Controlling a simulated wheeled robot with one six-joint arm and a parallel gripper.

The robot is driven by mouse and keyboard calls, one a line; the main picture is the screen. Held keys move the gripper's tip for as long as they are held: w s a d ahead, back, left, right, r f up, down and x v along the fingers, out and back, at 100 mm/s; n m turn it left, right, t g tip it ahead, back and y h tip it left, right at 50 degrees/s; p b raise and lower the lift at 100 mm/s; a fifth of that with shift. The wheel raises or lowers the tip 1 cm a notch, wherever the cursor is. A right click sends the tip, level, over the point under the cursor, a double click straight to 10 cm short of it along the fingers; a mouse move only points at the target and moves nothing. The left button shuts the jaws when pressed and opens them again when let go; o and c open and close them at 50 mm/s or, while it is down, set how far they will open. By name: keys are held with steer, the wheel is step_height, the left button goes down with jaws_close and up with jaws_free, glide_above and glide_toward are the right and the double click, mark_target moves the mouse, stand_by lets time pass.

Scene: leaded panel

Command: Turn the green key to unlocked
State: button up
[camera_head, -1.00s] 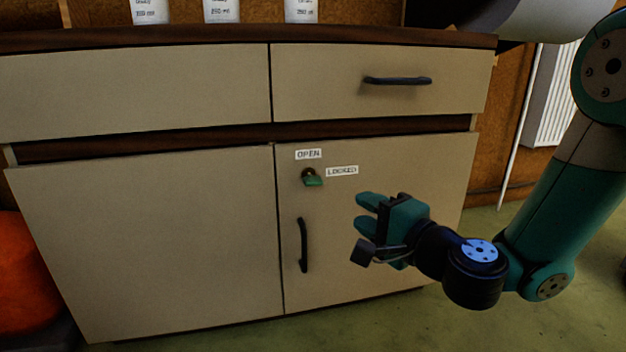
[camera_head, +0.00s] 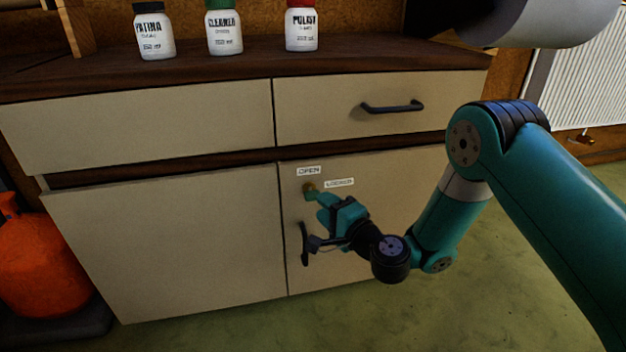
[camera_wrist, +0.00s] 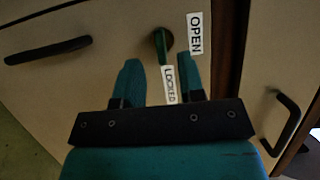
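The green key (camera_wrist: 160,46) stands in a round brass lock (camera_wrist: 167,36) on the cabinet's right door, seen nearly edge-on in the wrist view. An OPEN label (camera_wrist: 195,33) is to its right there and a LOCKED label (camera_wrist: 168,85) below it. The key's bow extends towards the LOCKED label; its exact angle is hard to tell. My gripper (camera_wrist: 159,75) is open and empty, its fingers apart on either side of the LOCKED label, short of the key in the picture.
The door's dark handle (camera_head: 304,244) is just below and left of my gripper in the head view. A drawer with a dark handle (camera_head: 392,107) is above. Bottles (camera_head: 225,36) stand on the worktop. A red gas cylinder (camera_head: 42,262) stands left; floor in front is clear.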

mark_target(313, 195)
steer(key=shift+p+x, duration=0.75)
steer(key=shift+x, duration=1.8)
jaws_close()
